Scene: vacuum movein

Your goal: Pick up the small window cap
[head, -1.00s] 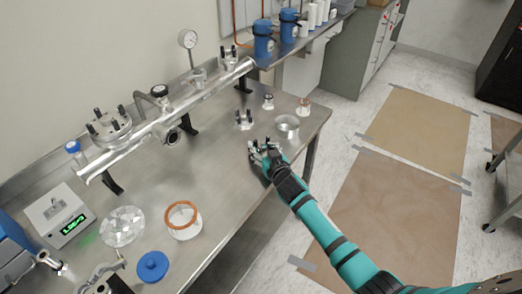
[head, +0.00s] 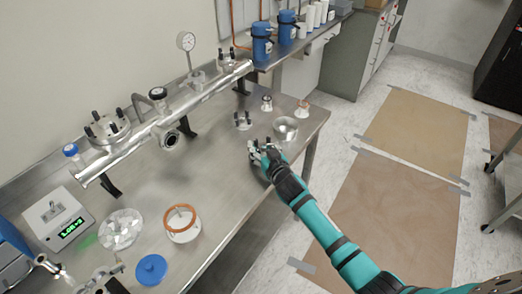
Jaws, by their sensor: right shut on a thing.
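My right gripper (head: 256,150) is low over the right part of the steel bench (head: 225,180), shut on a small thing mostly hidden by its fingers. I cannot tell from this view whether that thing is the small window cap. A round, clear-looking piece with a metal rim (head: 285,129) stands on the bench just behind and right of the gripper. Two small fittings, one metal (head: 267,103) and one with a copper-coloured top (head: 303,110), stand farther back. My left gripper (head: 104,280) is partly in view at the lower left; its jaws are unclear.
A long metal tube assembly (head: 165,125) with a gauge runs along the wall side. A clamp piece (head: 243,121) stands behind the gripper. A clear disc (head: 120,228), an orange-rimmed ring (head: 182,223) and a blue cap (head: 151,268) lie at the front left. The bench's middle is clear.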

